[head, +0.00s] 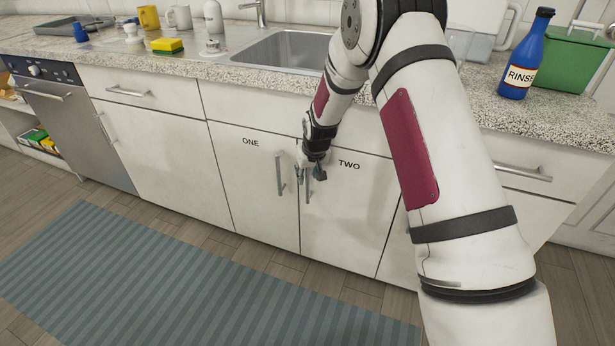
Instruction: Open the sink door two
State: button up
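The sink door two (345,215) is a white cabinet panel marked TWO, below the sink (285,52). It looks closed, flush with the sink door one (250,195) on its left. Its vertical metal handle (308,188) is near its left edge. My gripper (311,176) is at the upper part of this handle, pointing down, with dark fingers on either side of or in front of it. The gripper partly hides the handle's top. I cannot tell whether the fingers touch or grip the handle.
Door one's handle (280,174) stands close to the left of my gripper. A striped blue-grey mat (190,280) lies on the wooden floor before the cabinets. A blue rinse bottle (526,55) and a green bin (570,62) stand on the counter at right. A dishwasher (75,125) is at left.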

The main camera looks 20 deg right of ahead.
jog(key=shift+w+f, duration=0.1)
jog(key=shift+f, duration=0.2)
jog(key=shift+c, duration=0.5)
grip_shut()
